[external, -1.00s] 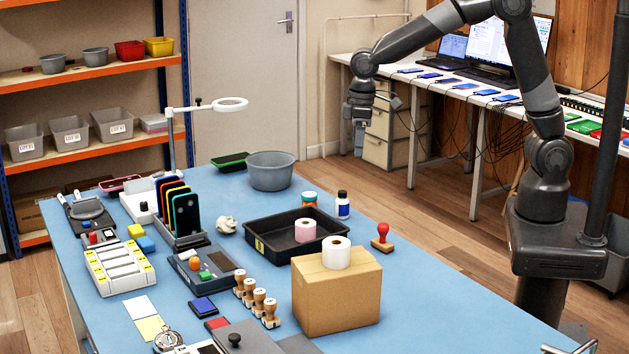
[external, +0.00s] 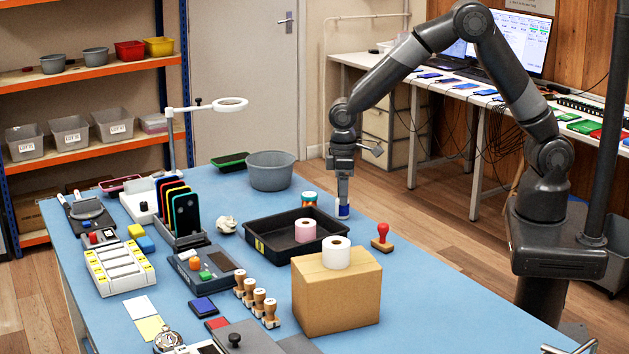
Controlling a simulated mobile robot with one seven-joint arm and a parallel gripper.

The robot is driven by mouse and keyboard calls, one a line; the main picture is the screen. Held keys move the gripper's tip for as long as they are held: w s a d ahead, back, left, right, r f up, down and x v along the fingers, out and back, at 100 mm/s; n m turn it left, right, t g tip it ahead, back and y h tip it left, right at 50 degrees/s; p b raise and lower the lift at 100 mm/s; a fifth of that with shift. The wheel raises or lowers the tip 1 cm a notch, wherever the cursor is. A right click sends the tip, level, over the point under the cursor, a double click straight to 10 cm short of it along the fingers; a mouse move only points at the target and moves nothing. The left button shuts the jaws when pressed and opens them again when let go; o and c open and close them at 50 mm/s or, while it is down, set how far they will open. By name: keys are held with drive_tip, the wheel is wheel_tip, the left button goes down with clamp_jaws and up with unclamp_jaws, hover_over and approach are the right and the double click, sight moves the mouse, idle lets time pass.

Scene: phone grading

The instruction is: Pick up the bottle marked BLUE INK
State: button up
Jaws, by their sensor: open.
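The jaws are open. I cannot tell whether a finger touches the bottle.
An orange-and-teal jar (external: 309,199) stands just left of the bottle. The black tray (external: 262,232) with a pink roll is in front. The table's right edge is close.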

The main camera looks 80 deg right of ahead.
drive_tip(key=shift+f, duration=1.4)
drive_tip(key=shift+c, duration=0.5)
drive_tip(key=c, duration=1)
drive_tip(key=shift+o, duration=0.2)
drive_tip(key=shift+r, duration=0.1)
